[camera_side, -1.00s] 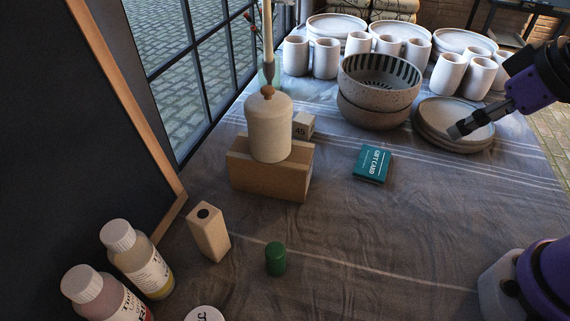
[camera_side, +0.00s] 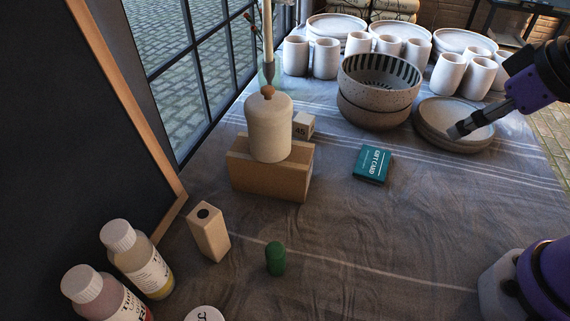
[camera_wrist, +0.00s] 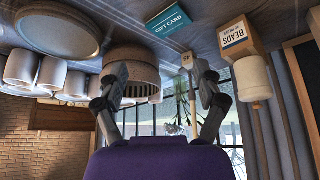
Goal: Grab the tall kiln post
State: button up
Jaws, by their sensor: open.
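A tall, square-sided beige post (camera_side: 208,232) with a dark round hole in its top stands upright on the cloth, left of the green cylinder; I take it for the tall kiln post. I cannot make it out in the wrist view. A shorter beige block (camera_side: 303,125) marked 45 stands behind the cardboard box. My gripper (camera_side: 456,131) is in front of the stacked plates at the right, far from the tall post. In the wrist view my gripper (camera_wrist: 160,80) has its fingers apart with nothing held between them.
The cardboard box (camera_side: 270,182) carries a lidded jar (camera_side: 268,130). A gift card box (camera_side: 372,164), stacked bowls (camera_side: 375,105), plates (camera_side: 435,140) and several cups surround the far side. Paint bottles (camera_side: 135,258) and a green cylinder (camera_side: 275,258) are near the post. The front middle cloth is clear.

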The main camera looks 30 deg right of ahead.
jog(key=w+a+r+n+y, duration=0.1)
jog(key=w+a+r+n, duration=0.1)
jog(key=w+a, duration=0.55)
jog(key=n+g+y, duration=0.1)
jog(key=n+g, duration=0.1)
jog(key=n, duration=0.2)
send_over(213, 216)
jog(key=s+d, duration=0.1)
jog(key=d, duration=0.1)
notch_tip(213, 216, down, 7)
jog(key=shift+s+r, duration=0.15)
jog(key=x, duration=0.2)
jog(key=a+x, duration=0.1)
jog(key=x, duration=0.1)
jog(key=shift+s+f, duration=0.1)
jog(key=shift+f, duration=0.25)
jog(key=x, duration=0.6)
jog(key=shift+a+r, duration=0.1)
jog(key=shift+a, duration=0.3)
grip_shut()
